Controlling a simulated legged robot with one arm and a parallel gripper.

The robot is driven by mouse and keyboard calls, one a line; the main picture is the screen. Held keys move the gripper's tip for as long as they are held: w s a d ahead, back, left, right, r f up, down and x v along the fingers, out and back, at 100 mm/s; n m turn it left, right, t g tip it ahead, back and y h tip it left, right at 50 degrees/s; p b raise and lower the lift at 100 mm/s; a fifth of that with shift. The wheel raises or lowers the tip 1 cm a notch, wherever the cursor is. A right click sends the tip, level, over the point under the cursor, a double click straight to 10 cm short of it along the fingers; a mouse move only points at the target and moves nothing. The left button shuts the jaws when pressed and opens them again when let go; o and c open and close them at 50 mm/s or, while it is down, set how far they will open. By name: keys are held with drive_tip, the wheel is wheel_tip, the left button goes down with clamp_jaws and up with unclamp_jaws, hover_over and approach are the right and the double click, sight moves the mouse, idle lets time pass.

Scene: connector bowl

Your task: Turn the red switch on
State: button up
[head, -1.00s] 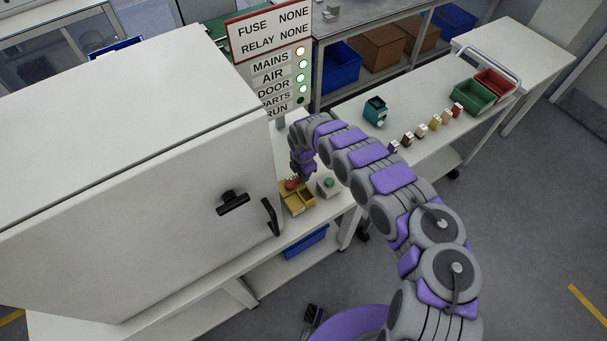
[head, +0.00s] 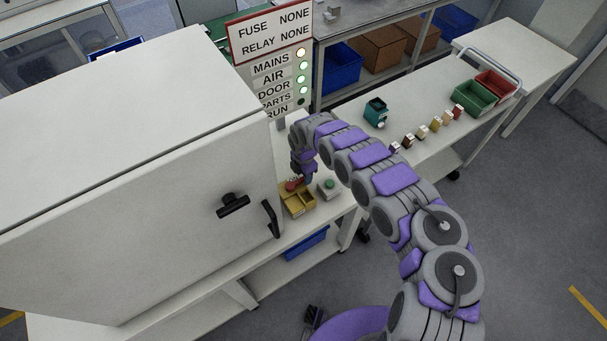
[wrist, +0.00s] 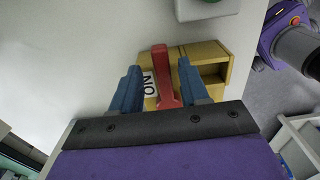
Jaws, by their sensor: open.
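The red switch (wrist: 164,78) shows in the wrist view as a red lever on a yellow box (wrist: 211,60) with an open compartment. A white label reading "ON" (wrist: 150,84) is beside the lever. My gripper (wrist: 157,75) is open, with one blue finger on each side of the lever; I cannot tell whether either touches it. In the head view my gripper (head: 307,178) points down at the yellow box (head: 299,205), and only a little red of the switch (head: 291,185) shows beside it.
A grey box with a green button (head: 328,187) stands right of the yellow box. A large white cabinet (head: 150,190) is close on the left. A status sign (head: 275,65) stands behind, with MAINS, AIR and DOOR lamps lit. Several small coloured parts (head: 422,131) line the right bench.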

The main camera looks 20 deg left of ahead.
wheel_tip(320, 180, up, 17)
drive_tip(key=shift+f, duration=0.15)
idle(0.6)
